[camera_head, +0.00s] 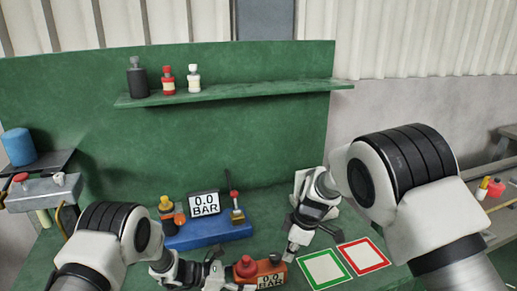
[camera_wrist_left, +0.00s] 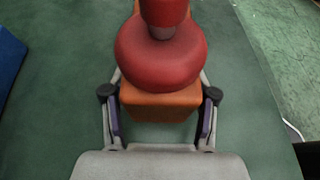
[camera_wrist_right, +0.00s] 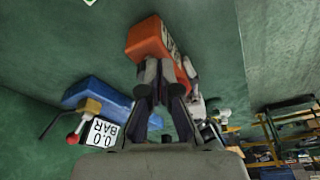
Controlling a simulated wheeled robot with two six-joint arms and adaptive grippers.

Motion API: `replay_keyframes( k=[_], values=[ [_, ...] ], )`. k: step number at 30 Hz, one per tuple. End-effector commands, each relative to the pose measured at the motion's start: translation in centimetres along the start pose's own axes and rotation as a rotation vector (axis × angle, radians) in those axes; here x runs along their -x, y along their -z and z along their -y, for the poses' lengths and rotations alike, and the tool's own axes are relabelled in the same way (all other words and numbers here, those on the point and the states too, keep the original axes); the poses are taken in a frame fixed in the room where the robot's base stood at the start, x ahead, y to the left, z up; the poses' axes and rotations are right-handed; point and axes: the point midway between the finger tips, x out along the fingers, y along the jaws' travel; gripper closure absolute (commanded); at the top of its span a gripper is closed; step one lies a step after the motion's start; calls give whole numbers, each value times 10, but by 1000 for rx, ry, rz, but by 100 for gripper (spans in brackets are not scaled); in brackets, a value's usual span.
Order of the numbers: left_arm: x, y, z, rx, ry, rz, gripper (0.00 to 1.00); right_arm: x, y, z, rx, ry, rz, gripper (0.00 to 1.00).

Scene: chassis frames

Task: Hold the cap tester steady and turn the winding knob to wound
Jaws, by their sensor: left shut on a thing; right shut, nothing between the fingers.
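The cap tester is an orange block (camera_head: 270,268) with a 0.0 BAR display, low in the head view. A round red knob (camera_head: 246,266) stands on its left end. My left gripper (camera_head: 226,274) is shut on the block, one finger on each side in the left wrist view (camera_wrist_left: 160,108), where the knob (camera_wrist_left: 160,55) sits above the fingers. My right gripper (camera_head: 290,254) is shut and empty, to the right of the knob. In the right wrist view its fingertips (camera_wrist_right: 158,72) overlap the orange block (camera_wrist_right: 148,40); I cannot tell whether they touch it.
A blue base (camera_head: 208,231) with another 0.0 BAR display (camera_head: 205,203) and a red-topped lever (camera_head: 235,200) stands behind. A green-framed square (camera_head: 325,268) and a red-framed square (camera_head: 363,256) lie at right. A shelf (camera_head: 240,92) holds several bottles.

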Motion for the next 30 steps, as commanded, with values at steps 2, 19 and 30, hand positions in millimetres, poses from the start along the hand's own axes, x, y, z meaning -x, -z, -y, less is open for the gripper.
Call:
replay_keyframes(
  k=[2,19,30],
  values=[
    [0,1,0,1,0,-1,93,12,3,0,2,-2,0,100],
    [0,1,0,2,0,-1,93,40,12,-8,2,0,-2,100],
    [0,1,0,2,-1,-1,93,27,12,-28,-1,4,1,100]
  ],
)
